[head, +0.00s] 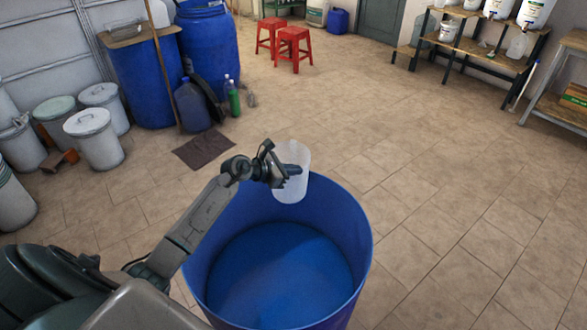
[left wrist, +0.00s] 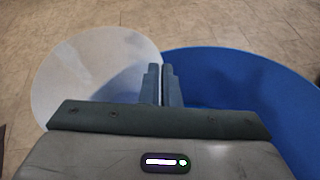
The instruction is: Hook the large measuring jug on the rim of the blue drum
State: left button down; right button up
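The large measuring jug (head: 291,180) is a translucent white vessel, roughly upright at the far rim of the open blue drum (head: 361,235). In the head view it overlaps that rim; I cannot tell whether it touches or hangs on it. My left gripper (head: 290,171) is at the jug's near left side, its fingers close together on it; the handle is hidden. In the left wrist view the fingers (left wrist: 163,84) are nearly together between the jug (left wrist: 85,75) on the left and the blue drum (left wrist: 235,72) on the right. My right gripper is not in view.
Closed blue drums (head: 210,50) stand at the back left, with white lidded buckets (head: 95,138) near the left wall. Red stools (head: 293,47) are at the back. A wooden shelf (head: 480,50) holds white containers at the right. The tiled floor right of the open drum is clear.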

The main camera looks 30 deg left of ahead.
pick_arm(q)
jog(key=shift+f+b, duration=1.1)
jog(key=shift+f, duration=0.6)
jog(key=shift+f+b, duration=1.75)
jog(key=shift+f, duration=0.4)
jog(key=c, duration=2.1)
grip_release()
jog(key=o, duration=0.5)
jog(key=shift+s, duration=0.1)
jog(key=b, duration=0.3)
send_near(293, 178)
jog(key=shift+s+a+f, duration=0.1)
jog(key=shift+s+f, duration=0.1)
jog(key=shift+f, duration=0.75)
jog(key=shift+s+f, duration=0.25)
jog(key=shift+f, duration=0.65)
